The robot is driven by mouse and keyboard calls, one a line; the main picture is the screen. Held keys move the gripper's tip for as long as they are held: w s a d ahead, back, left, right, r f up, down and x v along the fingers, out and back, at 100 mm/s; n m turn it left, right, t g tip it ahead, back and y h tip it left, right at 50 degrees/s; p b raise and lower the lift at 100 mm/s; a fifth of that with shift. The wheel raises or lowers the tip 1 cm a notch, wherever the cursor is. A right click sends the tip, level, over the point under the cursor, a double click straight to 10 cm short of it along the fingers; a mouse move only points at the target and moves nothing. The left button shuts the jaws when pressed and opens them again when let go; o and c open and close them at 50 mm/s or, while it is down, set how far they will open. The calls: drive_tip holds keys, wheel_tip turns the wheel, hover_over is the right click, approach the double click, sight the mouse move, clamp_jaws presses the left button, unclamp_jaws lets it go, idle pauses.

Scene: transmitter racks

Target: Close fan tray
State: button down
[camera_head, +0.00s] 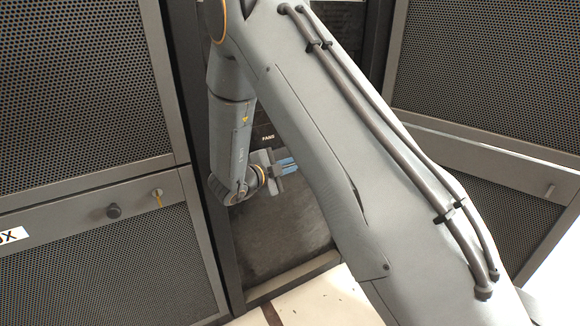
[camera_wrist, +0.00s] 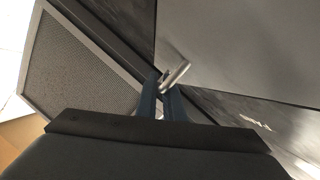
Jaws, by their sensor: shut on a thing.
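The fan tray is a dark front with a small white "FANS" label (camera_head: 268,137) inside the middle rack, mostly hidden behind my arm in the head view. My gripper (camera_head: 286,166) is in front of the rack, just below and right of that label. In the wrist view, the two blue fingers of my gripper (camera_wrist: 162,100) are closed around a short pale metal handle (camera_wrist: 176,74). The handle appears tilted in that view. I cannot tell how far the tray stands out of the rack.
A rack with perforated panels (camera_head: 80,90) stands at left, with a black knob (camera_head: 113,211) and a key (camera_head: 157,198) on its cross strip. Another perforated panel (camera_head: 490,60) stands at right. Below the label is a dark bay (camera_head: 280,235) above a light floor (camera_head: 320,306).

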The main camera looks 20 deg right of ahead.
drive_tip(key=c, duration=2.2)
unclamp_jaws()
drive_tip(key=shift+w+a, duration=0.15)
drive_tip(key=shift+w, duration=0.1)
wheel_tip(320, 180, up, 10)
drive_tip(key=shift+r+p, duration=0.1)
drive_tip(key=shift+p, duration=0.75)
